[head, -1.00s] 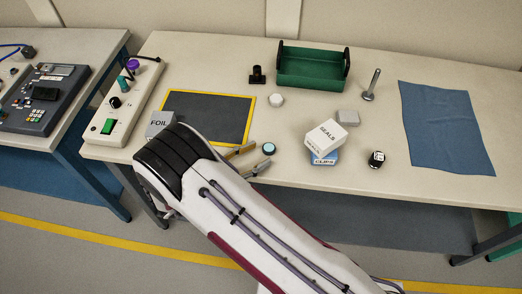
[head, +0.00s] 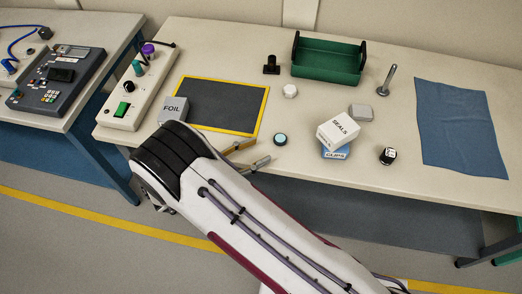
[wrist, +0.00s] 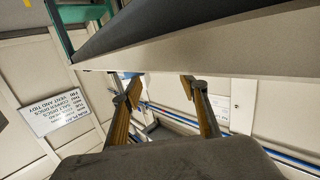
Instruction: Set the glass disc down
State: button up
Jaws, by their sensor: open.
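The glass disc (head: 280,140), pale teal with a dark rim, lies on the bare bench top (head: 310,180), just right of the dark mat's near right corner. My gripper (head: 263,150) is open at the front of the bench, with its fingertips just left of and nearer than the disc, apart from it. Nothing shows between the fingers. In the wrist view my gripper (wrist: 160,84) shows its two tan-padded fingers spread with an empty gap. The disc cannot be made out there.
A yellow-edged dark mat (head: 225,105) holds the FOIL box (head: 173,109) at its left. The SEALS box (head: 338,131) sits on the CLIPS box (head: 336,152), right of the disc. A small white piece (head: 290,91) and green tray (head: 328,62) stand behind. A blue cloth (head: 460,128) lies right.

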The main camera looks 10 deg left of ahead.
jog(key=shift+w, duration=0.1)
